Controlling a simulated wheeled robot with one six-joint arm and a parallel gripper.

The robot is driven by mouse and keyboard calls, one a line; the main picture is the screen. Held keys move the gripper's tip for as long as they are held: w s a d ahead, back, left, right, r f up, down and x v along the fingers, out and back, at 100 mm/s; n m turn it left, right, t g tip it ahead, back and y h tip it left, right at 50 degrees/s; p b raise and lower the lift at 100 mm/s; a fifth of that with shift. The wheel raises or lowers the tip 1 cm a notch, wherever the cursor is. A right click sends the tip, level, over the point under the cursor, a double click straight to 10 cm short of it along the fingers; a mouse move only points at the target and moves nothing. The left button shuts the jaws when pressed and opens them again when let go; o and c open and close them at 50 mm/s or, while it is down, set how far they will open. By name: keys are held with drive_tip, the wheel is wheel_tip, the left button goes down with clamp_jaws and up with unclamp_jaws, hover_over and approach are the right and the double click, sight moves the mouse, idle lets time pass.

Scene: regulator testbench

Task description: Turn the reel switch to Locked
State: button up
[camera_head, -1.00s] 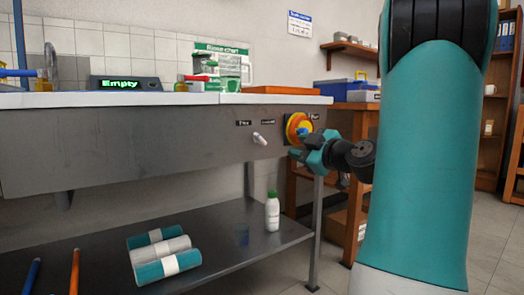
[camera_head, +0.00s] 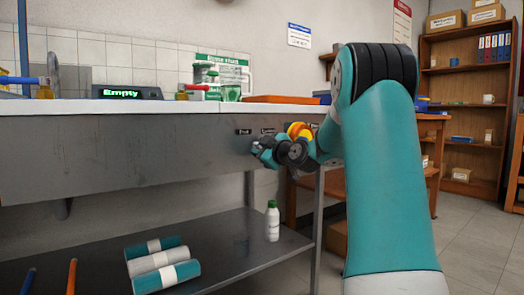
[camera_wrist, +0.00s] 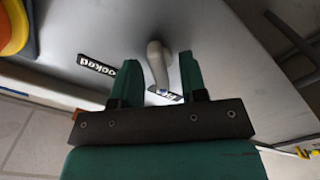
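The reel switch is a grey lever (camera_wrist: 157,65) on the grey bench front. In the wrist view its lower end lies by the partly hidden "Free" label (camera_wrist: 165,95); the "Locked" label (camera_wrist: 97,64) is to its left. My gripper (camera_wrist: 160,68) is open, with one teal finger on each side of the lever and visible gaps to both. Whether the fingertips reach past it in depth I cannot tell. In the head view my gripper (camera_head: 264,152) is at the bench front, just below the labels, and hides the lever.
The yellow and orange reel (camera_head: 299,130) is right of the switch, partly behind my arm; it also shows in the wrist view (camera_wrist: 12,25). A white bottle (camera_head: 272,221) and several rolls (camera_head: 160,262) stand or lie on the lower shelf. A display (camera_head: 126,92) on the worktop reads "Empty".

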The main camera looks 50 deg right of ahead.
clamp_jaws()
drive_tip(key=shift+m, duration=0.3)
drive_tip(key=shift+d+m+p, duration=0.15)
drive_tip(key=shift+m+p, duration=3.8)
drive_tip(key=shift+m, duration=4.85)
